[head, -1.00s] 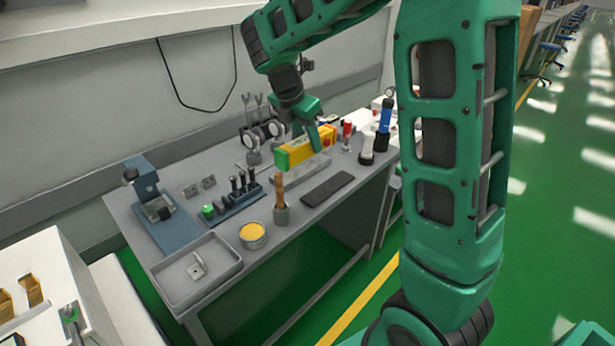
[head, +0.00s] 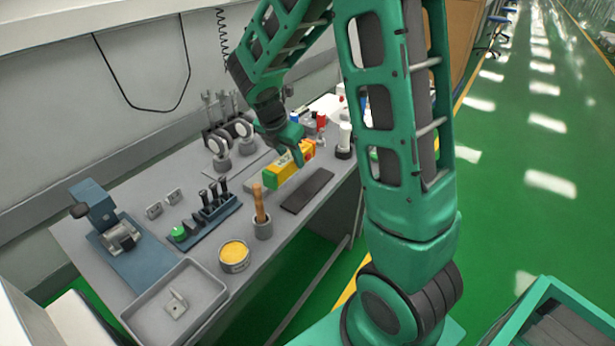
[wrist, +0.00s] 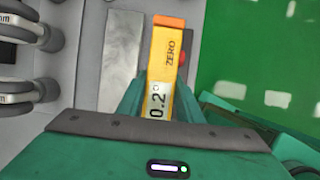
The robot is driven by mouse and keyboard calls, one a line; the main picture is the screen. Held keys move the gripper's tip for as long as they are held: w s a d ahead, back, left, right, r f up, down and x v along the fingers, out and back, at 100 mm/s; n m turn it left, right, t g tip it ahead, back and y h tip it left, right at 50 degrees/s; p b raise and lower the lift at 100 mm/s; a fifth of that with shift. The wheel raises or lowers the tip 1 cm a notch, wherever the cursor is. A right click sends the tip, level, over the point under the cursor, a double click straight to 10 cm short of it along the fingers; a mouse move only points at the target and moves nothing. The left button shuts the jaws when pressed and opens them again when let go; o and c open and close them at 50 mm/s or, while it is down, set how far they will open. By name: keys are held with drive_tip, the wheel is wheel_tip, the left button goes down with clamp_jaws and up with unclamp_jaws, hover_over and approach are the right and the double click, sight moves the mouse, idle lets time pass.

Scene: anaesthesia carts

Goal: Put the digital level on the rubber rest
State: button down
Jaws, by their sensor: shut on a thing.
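The digital level (head: 285,168) is a yellow bar with an orange end. My gripper (head: 292,154) is shut on it and holds it above the bench. The rubber rest, which I take to be the dark flat strip (head: 307,190), lies on the bench just in front of the level near the bench's front edge.
A grey metal plate (wrist: 121,60) lies left of the level in the wrist view. A pot with a wooden handle (head: 262,228), a yellow tin (head: 234,256) and a white-topped cylinder (head: 345,140) stand around the rest.

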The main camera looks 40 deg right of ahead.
drive_tip(key=s+d+f, duration=0.1)
drive_tip(key=d+f, duration=0.1)
drive_tip(key=d, duration=0.1)
drive_tip(key=s+d+f, duration=0.1)
drive_tip(key=shift+s+d+f, duration=0.1)
drive_tip(key=shift+s+d, duration=0.1)
drive_tip(key=shift+s, duration=0.1)
drive_tip(key=shift+f, duration=2)
drive_tip(key=c, duration=1.3)
unclamp_jaws()
drive_tip(key=shift+o, duration=0.2)
drive_tip(key=v, duration=1.2)
drive_tip(key=s+r+m+y, duration=0.2)
drive_tip(key=s+m, duration=1.1)
drive_tip(key=m, duration=0.1)
drive_tip(key=s+d+r+m+g+y, duration=0.1)
drive_tip(key=s+r+m+y, duration=0.1)
drive_tip(key=s+m, duration=1.2)
drive_tip(key=shift+d+r+g, duration=0.3)
drive_tip(key=shift+d+r, duration=0.05)
drive_tip(key=shift+r, duration=0.25)
